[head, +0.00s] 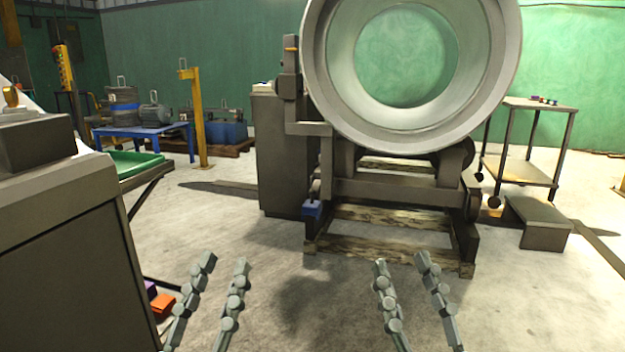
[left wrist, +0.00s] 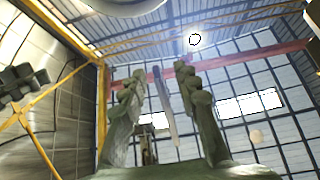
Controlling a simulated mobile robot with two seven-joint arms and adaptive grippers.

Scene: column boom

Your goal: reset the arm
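My left gripper (head: 223,261) is at the bottom of the head view, left of the middle. Its two grey jointed fingers are apart with only floor seen between them. In the left wrist view the same gripper (left wrist: 157,72) points up toward the roof, fingers spread, holding nothing. My right gripper (head: 401,261) is at the bottom of the head view, right of the middle. Its fingers are also apart and empty. Both grippers are clear of the machine ahead.
A large ring-shaped machine (head: 325,75) stands ahead on a wooden pallet (head: 385,233). A grey cabinet (head: 70,240) is close on the left. A trolley (head: 540,104) and a low step (head: 537,222) are at right. Open concrete floor lies before the pallet.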

